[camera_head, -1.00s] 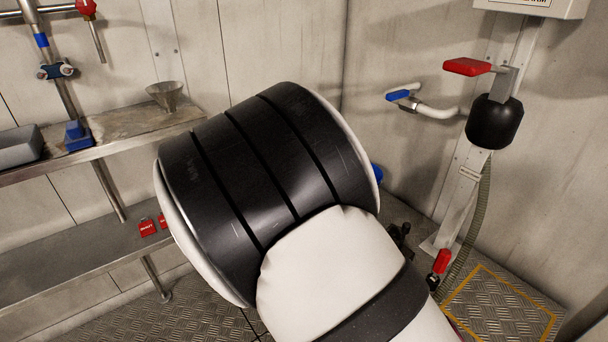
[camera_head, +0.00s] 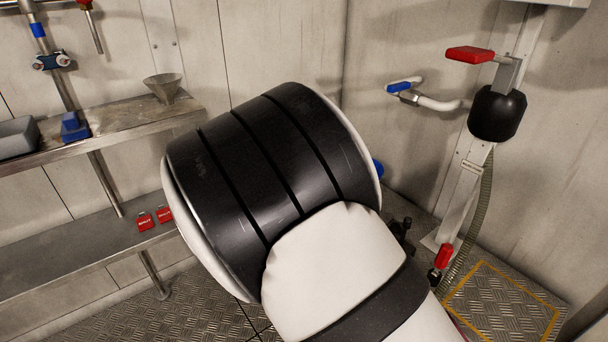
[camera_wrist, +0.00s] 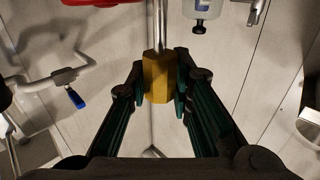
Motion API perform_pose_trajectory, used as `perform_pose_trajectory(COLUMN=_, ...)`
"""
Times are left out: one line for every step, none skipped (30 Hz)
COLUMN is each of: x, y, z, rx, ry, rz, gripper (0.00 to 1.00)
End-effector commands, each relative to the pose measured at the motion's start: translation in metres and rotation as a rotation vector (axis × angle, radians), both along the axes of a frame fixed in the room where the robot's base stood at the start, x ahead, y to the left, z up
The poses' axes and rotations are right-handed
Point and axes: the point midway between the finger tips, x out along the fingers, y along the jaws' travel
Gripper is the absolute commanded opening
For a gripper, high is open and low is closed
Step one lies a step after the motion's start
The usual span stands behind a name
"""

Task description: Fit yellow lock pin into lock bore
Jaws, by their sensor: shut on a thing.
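The yellow lock pin (camera_wrist: 157,78) shows in the wrist view as a yellow faceted head with a shiny metal shaft pointing to the top of the picture. My gripper (camera_wrist: 160,85) is shut on the yellow head, with one green-and-black finger on each side. The shaft's far end runs out of the wrist view. In the head view my own arm fills the middle and hides the gripper and pin. I cannot make out the lock bore in either view.
A red lever handle (camera_head: 470,54) stands out from the right wall post above a black rounded body (camera_head: 497,113). A blue-handled pipe valve (camera_head: 404,86) is left of it. A steel shelf (camera_head: 125,122) at left holds a funnel (camera_head: 163,87) and a blue block (camera_head: 74,127).

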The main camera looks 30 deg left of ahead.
Motion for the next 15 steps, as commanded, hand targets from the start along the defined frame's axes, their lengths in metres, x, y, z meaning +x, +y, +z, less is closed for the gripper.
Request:
perform_pose_trajectory(x=0.000, y=0.000, z=-0.002, rx=0.000, ry=0.000, rz=0.000, gripper=0.00)
perform_pose_trajectory(x=0.000, y=0.000, z=-0.003, rx=0.000, ry=0.000, rz=0.000, gripper=0.00)
perform_pose_trajectory(x=0.000, y=0.000, z=-0.003, rx=0.000, ry=0.000, rz=0.000, gripper=0.00)
perform_pose_trajectory(x=0.000, y=0.000, z=-0.004, rx=0.000, ry=0.000, rz=0.000, gripper=0.00)
perform_pose_trajectory(x=0.000, y=0.000, z=-0.005, rx=0.000, ry=0.000, rz=0.000, gripper=0.00)
perform_pose_trajectory(x=0.000, y=0.000, z=-0.006, rx=0.000, ry=0.000, rz=0.000, gripper=0.00)
perform_pose_trajectory(x=0.000, y=0.000, z=-0.006, rx=0.000, ry=0.000, rz=0.000, gripper=0.00)
perform_pose_trajectory(x=0.000, y=0.000, z=-0.007, rx=0.000, ry=0.000, rz=0.000, gripper=0.00)
perform_pose_trajectory(x=0.000, y=0.000, z=-0.008, rx=0.000, ry=0.000, rz=0.000, gripper=0.00)
perform_pose_trajectory(x=0.000, y=0.000, z=-0.009, rx=0.000, ry=0.000, rz=0.000, gripper=0.00)
perform_pose_trajectory(x=0.000, y=0.000, z=-0.009, rx=0.000, ry=0.000, rz=0.000, gripper=0.00)
perform_pose_trajectory(x=0.000, y=0.000, z=-0.010, rx=0.000, ry=0.000, rz=0.000, gripper=0.00)
perform_pose_trajectory(x=0.000, y=0.000, z=-0.011, rx=0.000, ry=0.000, rz=0.000, gripper=0.00)
perform_pose_trajectory(x=0.000, y=0.000, z=-0.012, rx=0.000, ry=0.000, rz=0.000, gripper=0.00)
perform_pose_trajectory(x=0.000, y=0.000, z=-0.012, rx=0.000, ry=0.000, rz=0.000, gripper=0.00)
